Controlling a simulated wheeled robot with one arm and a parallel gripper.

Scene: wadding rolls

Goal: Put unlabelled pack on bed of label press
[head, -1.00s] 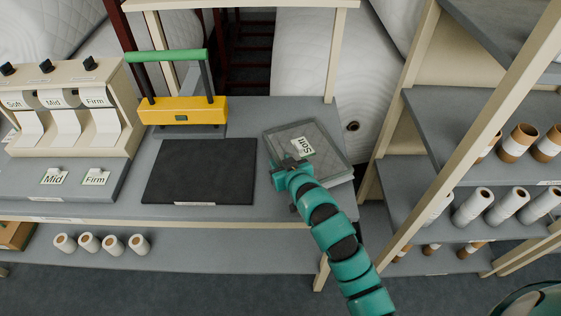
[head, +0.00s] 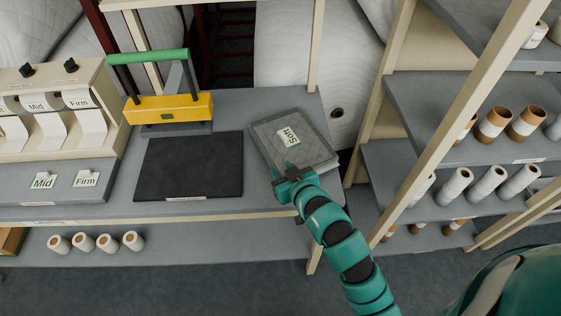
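A grey quilted pack (head: 268,140) lies on the bench right of the black mat. It bears a white label reading "Soft" (head: 289,136); I see no pack without a label. The label press (head: 168,108) stands at the back of the bench, with a yellow head and a green handle. Its grey bed (head: 178,130) shows as a narrow strip under the head, and no pack shows on it. My gripper (head: 289,172) is at the pack's front edge, its dark fingers over or beside that edge. I cannot tell whether they are open or touch it.
The black mat (head: 190,165) is bare, in front of the press. A label dispenser (head: 45,115) stands at left, with "Mid" (head: 43,181) and "Firm" (head: 86,179) labels before it. Shelving with rolls (head: 455,186) rises at right.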

